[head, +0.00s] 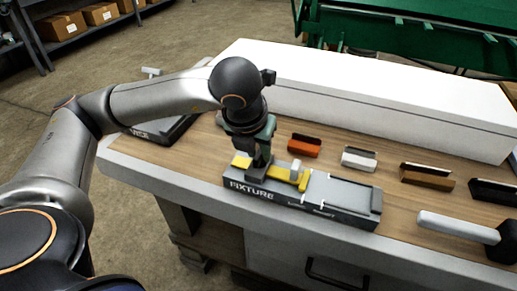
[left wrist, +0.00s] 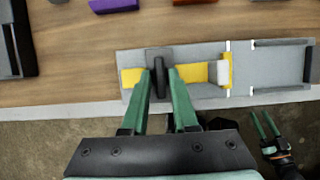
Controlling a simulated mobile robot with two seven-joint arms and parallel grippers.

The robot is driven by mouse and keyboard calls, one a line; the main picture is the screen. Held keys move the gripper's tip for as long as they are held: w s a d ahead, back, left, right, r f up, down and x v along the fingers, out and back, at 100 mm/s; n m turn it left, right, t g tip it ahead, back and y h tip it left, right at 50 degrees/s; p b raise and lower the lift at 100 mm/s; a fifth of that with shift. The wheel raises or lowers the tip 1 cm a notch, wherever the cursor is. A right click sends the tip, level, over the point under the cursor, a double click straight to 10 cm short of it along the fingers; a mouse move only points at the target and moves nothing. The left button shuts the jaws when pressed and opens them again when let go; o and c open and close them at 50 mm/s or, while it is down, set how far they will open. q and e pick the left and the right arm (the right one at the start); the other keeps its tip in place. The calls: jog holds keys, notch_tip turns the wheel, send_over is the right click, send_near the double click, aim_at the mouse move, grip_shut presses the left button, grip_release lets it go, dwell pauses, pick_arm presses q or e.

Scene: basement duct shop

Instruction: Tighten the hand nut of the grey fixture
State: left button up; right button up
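The grey fixture (head: 330,200) lies on the bench, marked FIXTURE on its front. It also shows in the left wrist view (left wrist: 268,68). A yellow strip (left wrist: 132,77) lies along its left part, with a small pale block (left wrist: 219,73) at its right end. The dark hand nut (left wrist: 160,79) stands on a dark block at the fixture's left end. My left gripper (head: 262,158) is above it, pointing down. Its green fingers (left wrist: 161,80) stand on either side of the nut, seemingly with narrow gaps. My right gripper (left wrist: 265,125) is empty, fingers apart, away from the bench.
Behind the fixture are an orange block (head: 303,149), a white block (head: 358,162) and a brown block (head: 426,179). A mallet-like tool (head: 460,229) lies at right. A dark vise base (head: 160,130) is at left. A long white box (head: 390,107) closes the bench's back.

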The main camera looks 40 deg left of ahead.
pick_arm(q)
grip_shut()
dwell(0.3)
